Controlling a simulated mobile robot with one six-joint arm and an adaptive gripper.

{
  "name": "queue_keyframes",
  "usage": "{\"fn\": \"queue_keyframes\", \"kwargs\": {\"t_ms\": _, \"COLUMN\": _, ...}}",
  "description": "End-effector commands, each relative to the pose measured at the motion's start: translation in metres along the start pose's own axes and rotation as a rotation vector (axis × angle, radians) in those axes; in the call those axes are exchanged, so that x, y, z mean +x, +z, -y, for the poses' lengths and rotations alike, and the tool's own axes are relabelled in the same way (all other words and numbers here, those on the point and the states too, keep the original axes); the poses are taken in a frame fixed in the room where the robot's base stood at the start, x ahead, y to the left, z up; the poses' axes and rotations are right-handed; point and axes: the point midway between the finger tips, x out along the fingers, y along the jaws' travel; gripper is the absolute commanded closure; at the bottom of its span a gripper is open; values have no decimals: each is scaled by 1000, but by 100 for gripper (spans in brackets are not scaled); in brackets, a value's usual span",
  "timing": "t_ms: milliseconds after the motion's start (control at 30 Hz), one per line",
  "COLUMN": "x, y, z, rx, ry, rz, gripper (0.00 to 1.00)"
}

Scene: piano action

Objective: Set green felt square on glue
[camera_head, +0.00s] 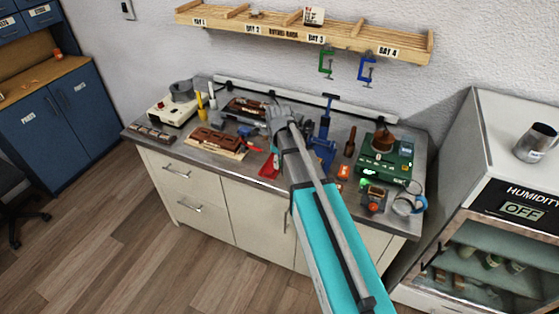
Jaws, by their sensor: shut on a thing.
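My gripper (277,112) is over the middle back of the workbench, at the far end of my arm, with its fingers pointing away from the camera. Its wrist and arm hide the fingertips. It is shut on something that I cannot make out. I cannot pick out a green felt square or a patch of glue in this view. Brown wooden pieces lie on the bench left of the gripper: one on a pale board (215,142) in front, another (247,107) behind.
The metal workbench (330,192) is crowded. A blue press-like tool (323,140) stands just right of my arm, and a green machine (386,158) farther right. A red object (270,166) lies beside my arm. A wooden shelf (290,31) with hanging clamps is above.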

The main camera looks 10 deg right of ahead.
Motion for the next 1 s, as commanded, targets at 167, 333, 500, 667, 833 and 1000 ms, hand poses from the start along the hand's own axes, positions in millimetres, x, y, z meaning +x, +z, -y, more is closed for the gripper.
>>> {"fn": "queue_keyframes", "kwargs": {"t_ms": 167, "x": 0, "y": 0, "z": 0, "rx": 0, "ry": 0, "rz": 0, "gripper": 72}}
{"fn": "queue_keyframes", "kwargs": {"t_ms": 333, "x": 1, "y": -1, "z": 9, "rx": 0, "ry": 0, "rz": 0, "gripper": 72}}
{"fn": "queue_keyframes", "kwargs": {"t_ms": 500, "x": 5, "y": -5, "z": 36, "rx": -1, "ry": 0, "rz": 0, "gripper": 72}}
{"fn": "queue_keyframes", "kwargs": {"t_ms": 667, "x": 10, "y": -16, "z": 77, "rx": -4, "ry": 0, "rz": 0, "gripper": 72}}
{"fn": "queue_keyframes", "kwargs": {"t_ms": 833, "x": 16, "y": -32, "z": 124, "rx": -10, "ry": 0, "rz": 0, "gripper": 72}}
{"fn": "queue_keyframes", "kwargs": {"t_ms": 1000, "x": 20, "y": -49, "z": 162, "rx": -16, "ry": 0, "rz": 0, "gripper": 72}}
